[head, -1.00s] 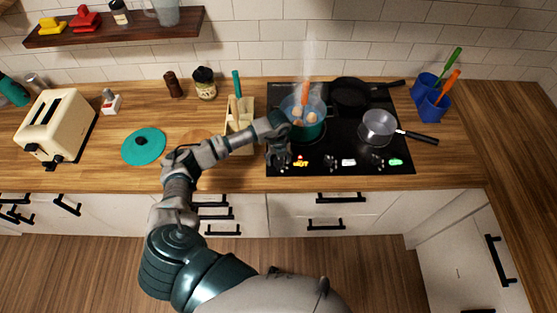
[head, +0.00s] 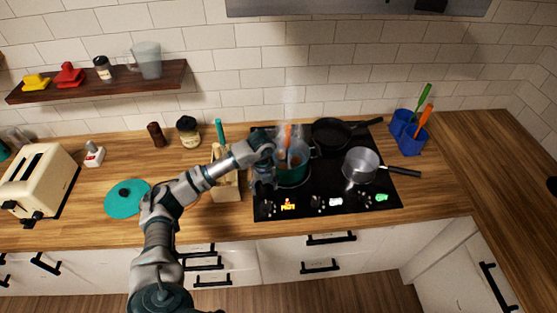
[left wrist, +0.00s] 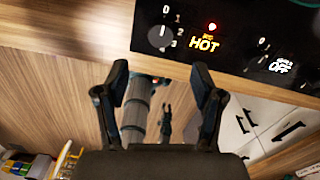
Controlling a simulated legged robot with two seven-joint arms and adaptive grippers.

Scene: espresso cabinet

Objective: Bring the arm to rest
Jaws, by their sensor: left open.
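My left arm (head: 205,178) reaches in from the lower left across the counter. My left gripper (head: 262,178) is above the left part of the black hob, beside the teal pot (head: 293,180), and it covers part of the pot's left side. I cannot tell from this view whether they touch. In the left wrist view the two fingers of my left gripper (left wrist: 160,80) stand apart with nothing between them. Beyond them are the counter's front area and the hob's edge with a lit HOT sign (left wrist: 204,44). My right gripper is not seen.
An orange-handled utensil (head: 288,132) stands in the steaming pot. A wooden holder (head: 225,188) is just left of the hob. A black pan (head: 331,132) and a grey saucepan (head: 360,165) are on the hob. A teal lid (head: 127,198) lies left on the counter.

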